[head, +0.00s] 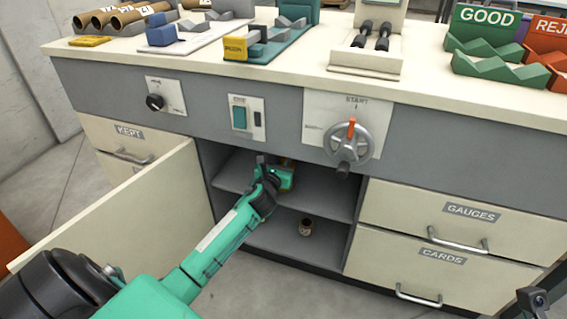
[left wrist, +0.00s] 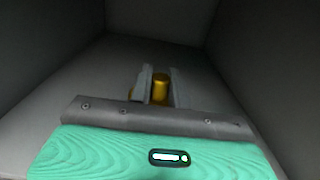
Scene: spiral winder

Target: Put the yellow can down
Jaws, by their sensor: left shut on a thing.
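The yellow can (left wrist: 160,88) stands between the two fingers of my left gripper (left wrist: 160,86) in the left wrist view. My left gripper is shut on it. In the head view my left arm reaches into the open cabinet, with the gripper (head: 286,172) over the upper shelf (head: 234,172). The can is mostly hidden there by the gripper, and I cannot tell whether it touches the shelf. A second yellow patch shows just left of the fingers in the left wrist view. A dark part of my right arm shows at the lower right edge; its jaws cannot be made out.
A small brownish roll (head: 305,227) stands on the cabinet's lower floor. The open cabinet door (head: 120,215) is left of my arm. A handwheel (head: 349,142) juts out above right, and drawers (head: 455,220) flank the opening. Grey cabinet walls enclose the gripper closely.

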